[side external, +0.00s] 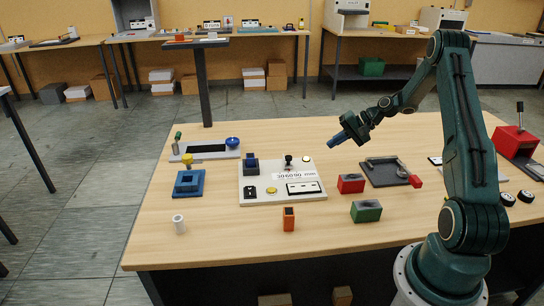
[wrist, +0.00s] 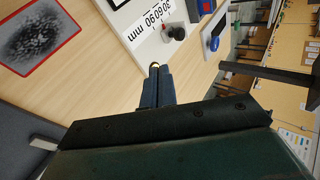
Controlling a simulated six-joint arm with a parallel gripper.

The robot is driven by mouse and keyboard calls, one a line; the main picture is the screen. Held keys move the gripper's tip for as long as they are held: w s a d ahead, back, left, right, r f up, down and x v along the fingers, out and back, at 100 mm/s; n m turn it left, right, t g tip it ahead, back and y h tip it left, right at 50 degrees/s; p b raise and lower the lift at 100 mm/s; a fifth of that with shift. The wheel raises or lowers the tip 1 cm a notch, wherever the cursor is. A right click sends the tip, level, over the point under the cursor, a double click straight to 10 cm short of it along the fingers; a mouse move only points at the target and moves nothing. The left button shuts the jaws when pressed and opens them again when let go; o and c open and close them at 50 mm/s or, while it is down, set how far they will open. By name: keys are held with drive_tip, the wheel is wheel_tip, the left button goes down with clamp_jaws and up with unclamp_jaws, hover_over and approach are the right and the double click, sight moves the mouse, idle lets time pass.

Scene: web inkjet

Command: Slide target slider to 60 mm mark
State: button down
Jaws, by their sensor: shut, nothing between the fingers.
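A white panel (side external: 262,185) lies on the table and carries a printed scale label (side external: 290,176) reading "30 60 90 mm". A black knob (side external: 288,160) stands on the panel behind the label. It looks like the slider's handle, but its exact place against the marks is not clear. The label (wrist: 151,25) and knob (wrist: 175,32) also show in the wrist view. My gripper (side external: 334,142) is shut and empty, with blue fingers, above and right of the panel, apart from the knob. In the wrist view, its fingers (wrist: 155,80) point toward the panel's edge.
The panel also bears a blue block (side external: 250,162), a yellow button (side external: 312,158), a black switch (side external: 250,192) and a meter (side external: 303,188). A red block (side external: 351,183), green block (side external: 366,211), orange block (side external: 289,219) and dark tray (side external: 384,179) stand nearby. The front left table is mostly clear.

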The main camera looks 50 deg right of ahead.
sight(288, 162)
drive_tip(key=x, duration=1)
drive_tip(key=shift+a, duration=0.1)
drive_tip(key=shift+w+a+r, duration=0.15)
drive_tip(key=shift+w+a, duration=0.35)
drive_tip(key=shift+w, duration=0.4)
drive_tip(key=shift+w+a, duration=0.4)
drive_tip(key=shift+w, duration=0.3)
drive_tip(key=shift+w+a, duration=0.35)
drive_tip(key=shift+w, duration=0.2)
drive_tip(key=shift+s+d, duration=0.1)
drive_tip(key=shift+s, duration=0.05)
